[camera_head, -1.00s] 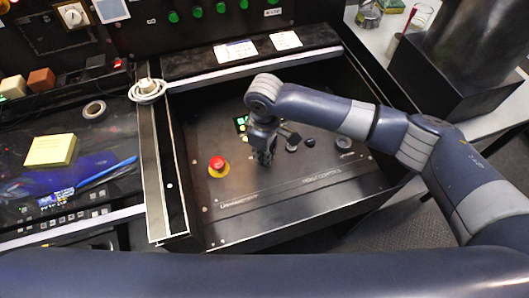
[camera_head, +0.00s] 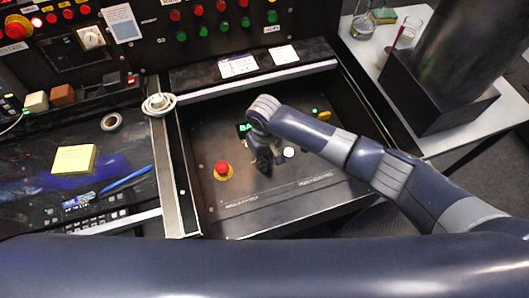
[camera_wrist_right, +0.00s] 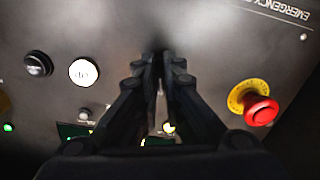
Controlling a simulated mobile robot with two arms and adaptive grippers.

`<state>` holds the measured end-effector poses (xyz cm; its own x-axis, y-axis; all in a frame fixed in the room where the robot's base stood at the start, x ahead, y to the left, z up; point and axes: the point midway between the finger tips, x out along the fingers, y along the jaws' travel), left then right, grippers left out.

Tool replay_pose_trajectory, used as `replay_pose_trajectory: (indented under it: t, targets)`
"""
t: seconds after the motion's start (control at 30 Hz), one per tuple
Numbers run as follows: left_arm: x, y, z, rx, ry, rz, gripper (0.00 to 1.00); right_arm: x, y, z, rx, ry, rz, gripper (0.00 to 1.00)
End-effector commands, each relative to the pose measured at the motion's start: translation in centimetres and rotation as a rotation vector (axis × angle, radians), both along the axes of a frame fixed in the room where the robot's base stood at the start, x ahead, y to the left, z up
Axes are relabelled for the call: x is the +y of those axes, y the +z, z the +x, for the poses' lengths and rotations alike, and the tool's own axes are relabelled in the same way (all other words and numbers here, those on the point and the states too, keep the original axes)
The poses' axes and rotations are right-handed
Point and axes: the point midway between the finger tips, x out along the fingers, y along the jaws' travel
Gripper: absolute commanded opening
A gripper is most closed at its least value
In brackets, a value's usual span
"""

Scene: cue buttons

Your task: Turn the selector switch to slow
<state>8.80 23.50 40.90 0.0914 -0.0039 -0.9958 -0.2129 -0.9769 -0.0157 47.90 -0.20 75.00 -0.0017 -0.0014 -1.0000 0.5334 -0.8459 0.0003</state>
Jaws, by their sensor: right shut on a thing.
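My right gripper (camera_head: 264,165) points down at the dark control panel (camera_head: 240,200), its fingertips at the panel surface. In the right wrist view the fingers (camera_wrist_right: 159,58) come together at the tips, shut on the selector switch, which they hide almost wholly. Its pointing direction cannot be read. A bright white round button (camera_head: 289,152) is beside the gripper, and it also shows in the wrist view (camera_wrist_right: 83,72). A green-lit display (camera_head: 244,128) is partly covered by my wrist. My left gripper is not in view.
A red emergency button (camera_head: 222,169) on a yellow ring is left of the gripper; it also shows in the wrist view (camera_wrist_right: 261,110). A yellow part (camera_head: 324,115) and green light (camera_head: 314,110) are at the panel's back right. A raised frame (camera_head: 167,180) borders the panel.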

Motion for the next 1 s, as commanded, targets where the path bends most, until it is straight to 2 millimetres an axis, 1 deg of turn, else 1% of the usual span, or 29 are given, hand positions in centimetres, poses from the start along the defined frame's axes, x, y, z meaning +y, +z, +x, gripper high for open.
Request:
replay_pose_trajectory:
  t: [0.03, 0.3, 0.6, 0.97, 1.0]
  targets:
    - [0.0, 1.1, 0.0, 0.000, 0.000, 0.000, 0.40, 0.1, 0.6, -0.1, 0.004, -0.036, 0.002, 0.00]
    - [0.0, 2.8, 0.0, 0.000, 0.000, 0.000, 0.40, 0.1, 0.3, 0.0, 0.001, -0.183, 0.001, 0.00]
    - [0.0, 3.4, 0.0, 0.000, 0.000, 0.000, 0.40, 0.1, 0.2, 0.1, -0.002, -0.246, 0.002, 0.00]
    - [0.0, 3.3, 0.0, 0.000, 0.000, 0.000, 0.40, 0.1, 0.1, 0.2, -0.004, -0.249, 0.003, 0.00]
    - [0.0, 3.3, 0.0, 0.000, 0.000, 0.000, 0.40, 0.1, 0.1, 0.2, -0.004, -0.249, 0.003, 0.10]
